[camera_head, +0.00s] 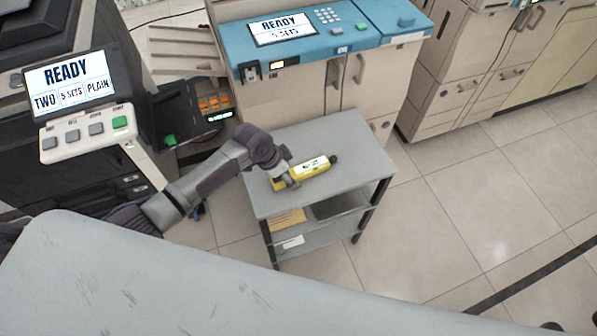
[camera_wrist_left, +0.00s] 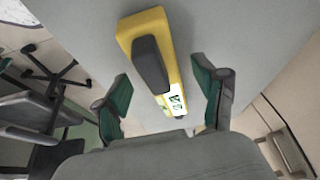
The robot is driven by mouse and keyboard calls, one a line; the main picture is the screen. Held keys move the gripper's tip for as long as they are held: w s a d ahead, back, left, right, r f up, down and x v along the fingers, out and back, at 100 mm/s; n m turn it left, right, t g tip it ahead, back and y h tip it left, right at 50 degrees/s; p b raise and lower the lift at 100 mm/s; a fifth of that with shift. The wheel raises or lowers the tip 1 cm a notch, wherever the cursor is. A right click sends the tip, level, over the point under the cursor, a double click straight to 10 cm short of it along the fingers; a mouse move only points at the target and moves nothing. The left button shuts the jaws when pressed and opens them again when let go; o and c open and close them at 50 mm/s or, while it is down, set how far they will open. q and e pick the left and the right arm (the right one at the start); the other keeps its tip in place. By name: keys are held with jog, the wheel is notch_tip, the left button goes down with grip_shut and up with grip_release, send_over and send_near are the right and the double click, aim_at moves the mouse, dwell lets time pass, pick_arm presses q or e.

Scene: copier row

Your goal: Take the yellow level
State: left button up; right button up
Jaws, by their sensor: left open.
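The yellow level (camera_head: 312,168) lies on the grey top of a small cart (camera_head: 350,140), with a white label and a dark round part by its right end. My left gripper (camera_head: 286,181) is over the level's left part and hides some of it. In the left wrist view the level (camera_wrist_left: 142,22) runs between the two green-padded fingers, its dark raised block facing the camera. The left gripper (camera_wrist_left: 162,85) is open, with visible gaps between the fingers and the level. My right gripper is in neither view.
The cart's lower shelves hold a yellow-orange envelope (camera_head: 287,219) and a dark flat item (camera_head: 340,205). A blue-topped copier (camera_head: 300,40) stands behind the cart, and a dark copier with a READY screen (camera_head: 68,84) stands left. Tiled floor (camera_head: 470,210) is clear to the right.

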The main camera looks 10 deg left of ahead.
pick_arm(q)
grip_shut()
jog(key=shift+r, duration=0.15)
jog(key=shift+r, duration=0.6)
notch_tip(320, 180, up, 3)
jog(key=shift+f, duration=0.1)
jog(key=s+d+r+p, duration=0.4)
jog(key=s+d+r, duration=0.3)
jog(key=d+r, duration=0.2)
jog(key=shift+r, duration=0.4)
jog(key=shift+s, duration=0.1)
